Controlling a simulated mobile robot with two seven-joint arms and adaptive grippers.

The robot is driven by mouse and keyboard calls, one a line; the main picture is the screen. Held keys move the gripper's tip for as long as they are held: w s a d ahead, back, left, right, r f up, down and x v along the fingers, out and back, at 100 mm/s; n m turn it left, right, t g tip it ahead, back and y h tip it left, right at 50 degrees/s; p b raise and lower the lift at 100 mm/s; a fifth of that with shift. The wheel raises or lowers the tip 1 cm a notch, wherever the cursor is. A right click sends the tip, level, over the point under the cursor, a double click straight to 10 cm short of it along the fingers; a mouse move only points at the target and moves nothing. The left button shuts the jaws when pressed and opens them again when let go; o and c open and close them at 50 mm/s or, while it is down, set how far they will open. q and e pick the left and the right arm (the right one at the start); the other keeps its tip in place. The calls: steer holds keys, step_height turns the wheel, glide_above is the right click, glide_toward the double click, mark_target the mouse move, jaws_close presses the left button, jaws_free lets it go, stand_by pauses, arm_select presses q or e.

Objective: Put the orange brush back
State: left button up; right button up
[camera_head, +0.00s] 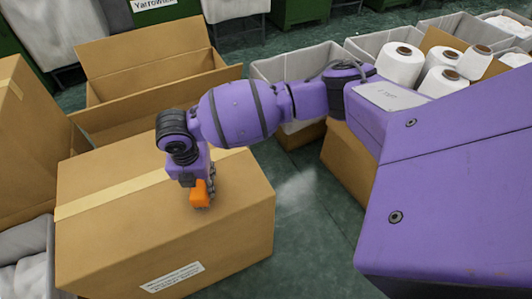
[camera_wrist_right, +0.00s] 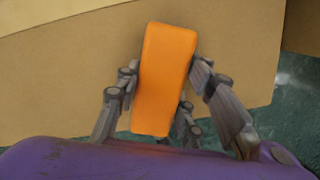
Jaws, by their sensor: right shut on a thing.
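The orange brush (camera_head: 199,194) is a small orange block at the end of my right arm, over the top of a closed cardboard box. My right gripper (camera_head: 203,189) is shut on it. In the right wrist view the orange brush (camera_wrist_right: 166,80) sits between the fingers of my right gripper (camera_wrist_right: 166,75), which touch or nearly touch both its sides. I cannot tell whether the brush touches the box top. Its underside is hidden. My left gripper is not in view.
The closed cardboard box (camera_head: 130,225) has a tape strip and a white label. An open cardboard box (camera_head: 150,78) stands behind it. Grey bins with white yarn cones (camera_head: 400,65) stand at the back right. Green floor (camera_head: 310,215) is clear right of the closed box.

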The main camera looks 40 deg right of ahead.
mark_target(199, 186)
steer(key=o, duration=1.1)
steer(key=shift+s+f, duration=0.1)
arm_select(q)
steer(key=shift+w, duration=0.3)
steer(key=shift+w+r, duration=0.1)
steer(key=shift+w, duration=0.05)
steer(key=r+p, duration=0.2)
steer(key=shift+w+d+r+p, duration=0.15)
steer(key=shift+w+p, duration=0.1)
steer(key=shift+p, duration=0.15)
arm_select(e)
step_height(199, 186, up, 12)
steer(key=s+a, duration=0.1)
steer(key=shift+s, duration=0.15)
